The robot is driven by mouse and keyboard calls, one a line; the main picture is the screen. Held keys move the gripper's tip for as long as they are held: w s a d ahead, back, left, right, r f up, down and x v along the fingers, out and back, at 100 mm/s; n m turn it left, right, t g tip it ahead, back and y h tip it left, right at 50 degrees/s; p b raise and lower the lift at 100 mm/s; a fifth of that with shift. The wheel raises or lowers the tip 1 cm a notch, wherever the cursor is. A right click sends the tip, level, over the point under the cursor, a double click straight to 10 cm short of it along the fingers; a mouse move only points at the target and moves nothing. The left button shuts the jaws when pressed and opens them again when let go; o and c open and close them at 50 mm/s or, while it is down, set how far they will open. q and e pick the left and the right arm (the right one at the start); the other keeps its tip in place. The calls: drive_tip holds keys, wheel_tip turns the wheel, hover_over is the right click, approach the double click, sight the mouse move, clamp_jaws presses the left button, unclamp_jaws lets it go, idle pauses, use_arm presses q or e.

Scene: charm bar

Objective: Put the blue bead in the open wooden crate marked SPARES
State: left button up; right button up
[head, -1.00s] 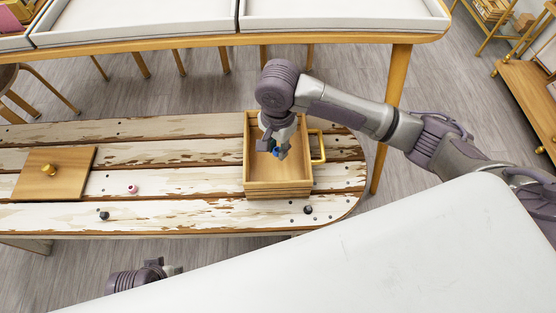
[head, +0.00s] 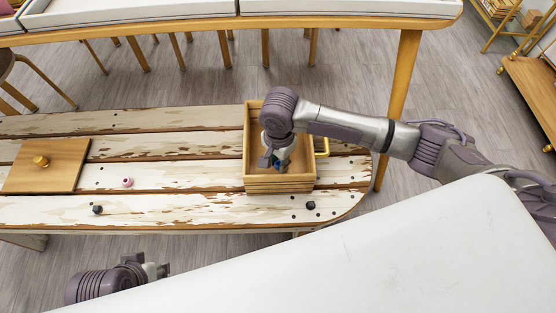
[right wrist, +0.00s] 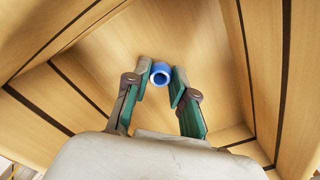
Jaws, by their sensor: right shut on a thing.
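The blue bead (right wrist: 161,73) sits between the fingertips of my right gripper (right wrist: 160,84), which is shut on it. In the head view the blue bead (head: 279,164) shows only as a small patch under my right gripper (head: 276,161). The open wooden crate (head: 281,184) stands on the worn bench, and its inner walls surround my right gripper. I cannot see the SPARES marking. Whether the bead touches the crate floor is hard to tell. My left gripper (head: 157,271) is at the lower left, away from the bench top, and its fingers are too unclear to read.
A wooden lid (head: 50,178) with a brass knob lies on the bench (head: 180,150) at the left. A pink bead (head: 127,183), a black bead (head: 97,210) and a dark bead (head: 310,205) lie on the bench. A white-topped table (head: 340,12) stands behind.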

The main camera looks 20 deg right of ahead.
sight(279, 163)
use_arm(q)
drive_tip(key=shift+s+r, duration=0.1)
drive_tip(key=shift+r, duration=0.05)
use_arm(e)
drive_tip(key=o, duration=0.8)
drive_tip(key=shift+f, duration=0.1)
wheel_tip(279, 163, up, 5)
drive_tip(key=shift+r+p, duration=0.1)
drive_tip(key=shift+p, duration=1)
use_arm(q)
wheel_tip(279, 163, down, 8)
drive_tip(key=p, duration=0.2)
drive_tip(key=shift+w+d+f, duration=0.25)
drive_tip(key=shift+w, duration=0.2)
use_arm(e)
wheel_tip(279, 163, up, 7)
drive_tip(key=shift+r, duration=0.1)
